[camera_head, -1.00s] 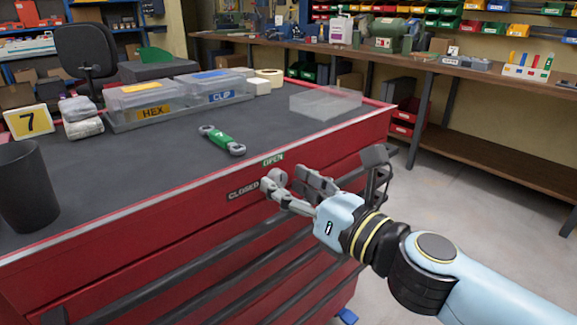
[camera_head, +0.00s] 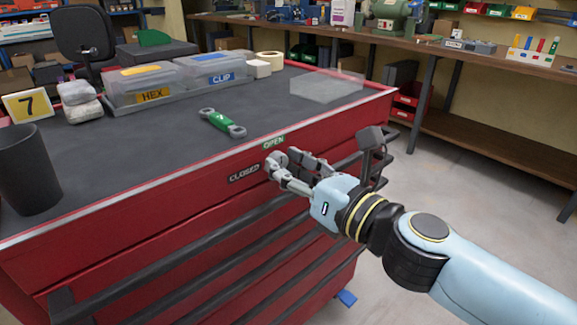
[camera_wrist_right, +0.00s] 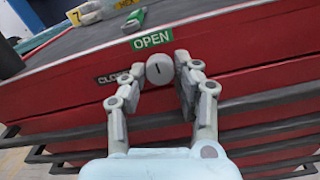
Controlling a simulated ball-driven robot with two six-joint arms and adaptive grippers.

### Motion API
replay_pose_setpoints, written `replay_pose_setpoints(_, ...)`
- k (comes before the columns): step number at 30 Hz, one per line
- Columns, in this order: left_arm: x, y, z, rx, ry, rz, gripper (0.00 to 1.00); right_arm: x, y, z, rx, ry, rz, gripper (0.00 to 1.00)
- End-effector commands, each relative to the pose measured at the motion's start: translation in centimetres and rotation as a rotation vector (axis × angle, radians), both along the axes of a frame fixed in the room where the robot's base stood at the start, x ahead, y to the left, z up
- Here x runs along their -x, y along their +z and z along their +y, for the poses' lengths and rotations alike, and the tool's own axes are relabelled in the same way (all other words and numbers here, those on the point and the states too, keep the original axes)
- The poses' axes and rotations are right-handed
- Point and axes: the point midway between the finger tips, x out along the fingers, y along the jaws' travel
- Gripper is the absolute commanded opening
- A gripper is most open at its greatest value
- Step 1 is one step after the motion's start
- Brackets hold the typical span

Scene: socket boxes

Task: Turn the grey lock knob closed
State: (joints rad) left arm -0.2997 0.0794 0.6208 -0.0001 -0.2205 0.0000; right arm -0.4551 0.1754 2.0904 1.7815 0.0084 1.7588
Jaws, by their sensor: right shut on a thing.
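The grey lock knob (camera_head: 277,160) is a small round knob on the red front of the tool cabinet (camera_head: 180,200). In the right wrist view the knob (camera_wrist_right: 159,69) shows a short, dark, nearly upright mark on its face. The green OPEN label (camera_wrist_right: 152,39) is just above it. The dark CLOSED label (camera_wrist_right: 111,78) is to its left, partly covered by a finger. My right gripper (camera_wrist_right: 159,74) is shut on the knob, one finger on each side. In the head view my right gripper (camera_head: 286,170) reaches in from the right. My left gripper is not in view.
Black drawer handles (camera_head: 200,255) run across the cabinet front below the knob. On the cabinet top are a green-grey wrench (camera_head: 222,123), clear boxes marked HEX (camera_head: 150,95) and CLIP (camera_head: 220,82), and a dark cup (camera_head: 28,170). The floor at right is clear.

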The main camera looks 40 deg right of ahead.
Motion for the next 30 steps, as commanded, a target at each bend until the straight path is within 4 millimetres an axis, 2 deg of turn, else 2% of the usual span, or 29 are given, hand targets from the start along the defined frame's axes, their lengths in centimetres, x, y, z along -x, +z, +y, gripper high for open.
replay_pose_setpoints(11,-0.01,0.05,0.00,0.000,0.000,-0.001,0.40,-0.01,0.05,0.03,0.200,0.000,-0.017,0.00)
replay_pose_setpoints(30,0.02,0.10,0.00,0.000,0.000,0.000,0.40,0.00,0.03,0.12,0.804,0.000,-0.064,0.00)
